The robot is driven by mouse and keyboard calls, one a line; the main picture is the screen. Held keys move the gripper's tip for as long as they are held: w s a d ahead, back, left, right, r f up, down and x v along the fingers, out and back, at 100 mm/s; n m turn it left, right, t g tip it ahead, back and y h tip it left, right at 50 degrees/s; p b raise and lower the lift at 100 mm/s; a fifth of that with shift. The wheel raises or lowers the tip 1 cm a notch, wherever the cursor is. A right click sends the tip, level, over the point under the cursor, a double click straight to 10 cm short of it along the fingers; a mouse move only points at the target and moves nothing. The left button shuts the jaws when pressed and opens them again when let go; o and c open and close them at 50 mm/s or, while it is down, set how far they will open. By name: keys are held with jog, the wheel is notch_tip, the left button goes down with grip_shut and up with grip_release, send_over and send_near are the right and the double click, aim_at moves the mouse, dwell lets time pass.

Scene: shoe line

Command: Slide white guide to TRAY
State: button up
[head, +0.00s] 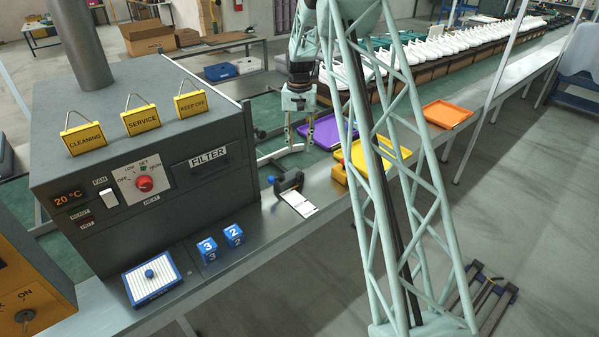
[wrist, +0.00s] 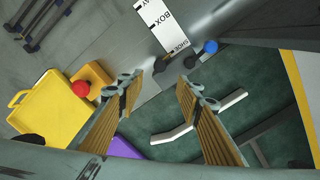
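A white bent bar (head: 277,154), which I take to be the white guide, lies over the green surface; in the wrist view it is an angled white strip (wrist: 173,134). My gripper (head: 300,141) hangs above it, pointing down, with its fingers apart and nothing between them; both fingers also show in the wrist view (wrist: 157,82). A white label plate (head: 297,203) lies on the metal edge beside a dark block with a blue knob (wrist: 210,46). In the wrist view the plate (wrist: 163,25) reads SHOE, BOX and a cut-off word ending in AY. A dark pointer (wrist: 187,61) is near SHOE.
A purple tray (head: 327,133), a yellow tray (head: 385,153) and an orange tray (head: 447,114) stand to the right. A red knob (wrist: 81,88) is beside the yellow tray. A grey heater box (head: 150,160) stands left.

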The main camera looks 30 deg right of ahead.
aim_at(300, 173)
jog(key=shift+f, duration=0.2)
jog(key=shift+f+b, duration=0.6)
jog(key=shift+f, duration=6.1)
grip_shut()
jog(key=shift+s, duration=0.1)
jog(key=s, duration=0.4)
jog(key=s+d+b, duration=0.1)
jog(key=s, duration=0.4)
jog(key=s+d, duration=0.1)
jog(key=s, duration=0.4)
jog(key=shift+d+b, duration=0.1)
jog(key=shift+b, duration=0.2)
jog(key=shift+s, duration=0.55)
jog(key=shift+f, duration=0.1)
